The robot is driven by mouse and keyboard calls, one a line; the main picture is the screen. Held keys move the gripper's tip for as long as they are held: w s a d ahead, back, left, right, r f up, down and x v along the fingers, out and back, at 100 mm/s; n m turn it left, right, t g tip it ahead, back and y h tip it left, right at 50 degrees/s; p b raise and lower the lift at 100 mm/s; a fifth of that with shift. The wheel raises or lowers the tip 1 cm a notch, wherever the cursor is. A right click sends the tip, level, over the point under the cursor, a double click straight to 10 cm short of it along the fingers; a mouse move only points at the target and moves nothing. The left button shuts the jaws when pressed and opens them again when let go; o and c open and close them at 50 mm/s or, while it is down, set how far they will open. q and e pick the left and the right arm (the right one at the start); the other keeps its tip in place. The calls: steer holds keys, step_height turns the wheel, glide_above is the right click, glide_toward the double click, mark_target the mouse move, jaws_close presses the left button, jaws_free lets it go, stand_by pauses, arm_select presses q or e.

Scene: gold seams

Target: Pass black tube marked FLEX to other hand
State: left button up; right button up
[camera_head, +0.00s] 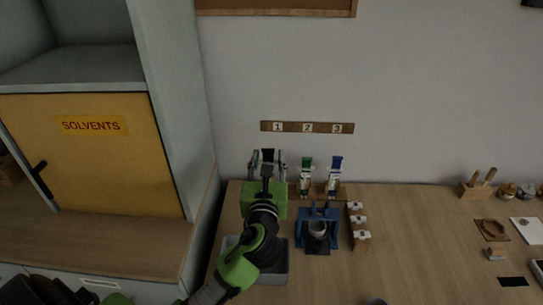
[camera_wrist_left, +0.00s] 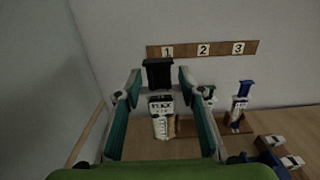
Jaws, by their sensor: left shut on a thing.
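The black tube has a black top (camera_wrist_left: 158,74) and a pale label with dark print in the left wrist view. It is upright between the fingers of my left gripper (camera_wrist_left: 160,100), which is shut on it. In the head view my left gripper (camera_head: 267,160) is at the back of the bench below the number 1, and only a dark bit of the tube shows between its fingers. I cannot read FLEX on it, and I cannot tell whether its lower end touches the rack. My right gripper is in neither view.
A green-topped tube (camera_head: 307,178) and a blue-topped tube (camera_head: 334,176) stand to the right, under a numbered strip (camera_head: 308,127). A blue stand with a cup (camera_head: 318,228), small blocks (camera_head: 360,237) and a grey bin (camera_head: 279,278) are in front.

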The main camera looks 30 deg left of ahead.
arm_select(q)
steer(key=shift+s+d+r, duration=0.15)
steer(key=shift+s+r, duration=0.1)
steer(key=shift+s, duration=0.35)
steer(key=s+d+f+m+t+h, duration=0.1)
steer(key=s+d+m+h, duration=0.4)
steer(key=s+d, duration=0.6)
steer(key=h, duration=0.2)
steer(key=shift+s+f+t+h, duration=0.4)
steer(key=shift+d, duration=0.15)
